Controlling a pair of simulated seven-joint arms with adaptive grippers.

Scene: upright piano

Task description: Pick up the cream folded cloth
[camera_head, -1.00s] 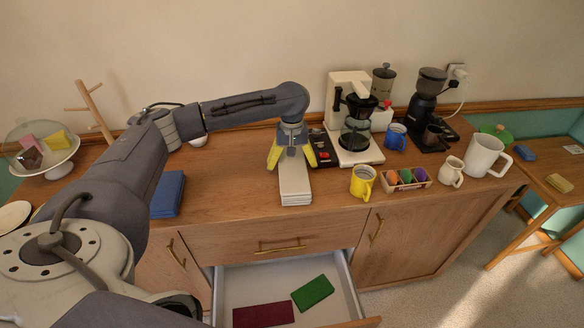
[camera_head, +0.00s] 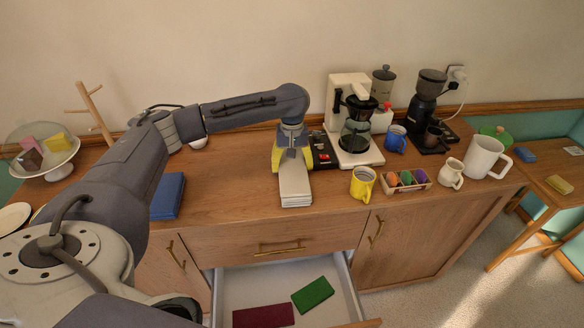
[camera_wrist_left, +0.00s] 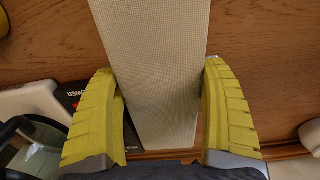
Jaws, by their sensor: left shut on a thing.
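The cream folded cloth (camera_head: 295,190) lies on the wooden sideboard top, its long side running toward the front edge. My left gripper (camera_head: 292,160) is over the far end of the cloth, pointing down, with its yellow fingers on both sides. In the left wrist view the cloth (camera_wrist_left: 155,60) runs between the yellow fingers of the left gripper (camera_wrist_left: 160,110), which is shut on it. The cloth seems to rest on the sideboard still. My right gripper is not in view.
A coffee maker (camera_head: 350,120) stands close right of the gripper. A yellow mug (camera_head: 362,184) and a tray of colored items (camera_head: 406,182) stand right of the cloth. A blue folded cloth (camera_head: 168,195) lies left. An open drawer (camera_head: 262,283) below holds dark red and green cloths.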

